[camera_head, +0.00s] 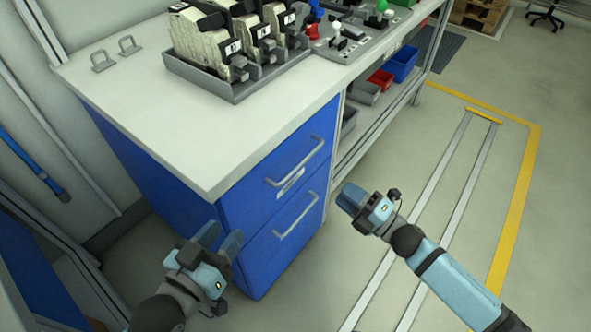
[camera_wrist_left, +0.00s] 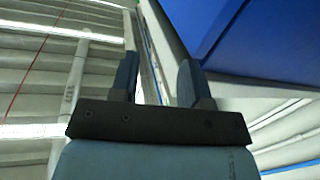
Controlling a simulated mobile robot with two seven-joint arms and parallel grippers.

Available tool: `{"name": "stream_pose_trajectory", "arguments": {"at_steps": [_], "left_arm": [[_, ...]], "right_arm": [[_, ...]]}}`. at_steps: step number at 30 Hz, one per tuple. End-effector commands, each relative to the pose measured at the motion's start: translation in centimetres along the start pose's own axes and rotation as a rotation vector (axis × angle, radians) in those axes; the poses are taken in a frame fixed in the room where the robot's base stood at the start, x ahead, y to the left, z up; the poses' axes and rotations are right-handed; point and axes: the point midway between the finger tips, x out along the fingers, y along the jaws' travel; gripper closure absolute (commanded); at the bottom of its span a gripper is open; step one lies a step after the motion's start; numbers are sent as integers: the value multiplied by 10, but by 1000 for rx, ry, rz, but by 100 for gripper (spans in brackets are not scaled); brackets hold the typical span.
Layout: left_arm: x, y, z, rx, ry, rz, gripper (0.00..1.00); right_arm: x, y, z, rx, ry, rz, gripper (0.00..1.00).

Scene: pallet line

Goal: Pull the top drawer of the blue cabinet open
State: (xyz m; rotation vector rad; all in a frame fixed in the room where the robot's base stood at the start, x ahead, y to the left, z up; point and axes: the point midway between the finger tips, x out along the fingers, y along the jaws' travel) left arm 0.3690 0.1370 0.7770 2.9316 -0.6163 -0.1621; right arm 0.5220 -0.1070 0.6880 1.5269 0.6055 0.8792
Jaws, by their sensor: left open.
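The blue cabinet (camera_head: 165,180) stands under the white worktop, with two drawers in its front. The top drawer (camera_head: 262,196) is closed and has a grey bar handle (camera_head: 295,163) and a small label below it. The lower drawer has a similar handle (camera_head: 296,216). My left gripper (camera_head: 222,238) is open and empty, beside the cabinet's near left corner and apart from both handles. In the left wrist view the left gripper's fingers (camera_wrist_left: 155,82) are spread, with the blue cabinet (camera_wrist_left: 265,40) at upper right. My right gripper (camera_head: 350,198) is right of the cabinet, over the floor; its jaw opening is unclear.
The worktop (camera_head: 130,100) carries a grey tray (camera_head: 236,95) of upright parts and a tool board (camera_head: 345,42). Red (camera_head: 381,79) and blue (camera_head: 404,62) bins sit on a shelf right of the drawers. The floor in front is mostly clear, with a yellow line (camera_head: 520,200).

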Motion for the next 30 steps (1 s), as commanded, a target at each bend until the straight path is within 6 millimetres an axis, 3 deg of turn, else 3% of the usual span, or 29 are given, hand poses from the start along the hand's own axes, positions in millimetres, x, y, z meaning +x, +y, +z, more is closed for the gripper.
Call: {"name": "stream_pose_trajectory", "arguments": {"at_steps": [5,18,24,30], "left_arm": [[1,3,-5,-3,28,10,57],[3,15,-28,-22,155,59,57],[2,18,-35,-29,190,72,57],[0,19,-38,-30,201,76,57]], "right_arm": [[23,1,0,-4,3,4,63],[112,0,0,-1,1,2,63],[132,1,0,0,0,2,63],[136,1,0,0,-1,0,63]]}}
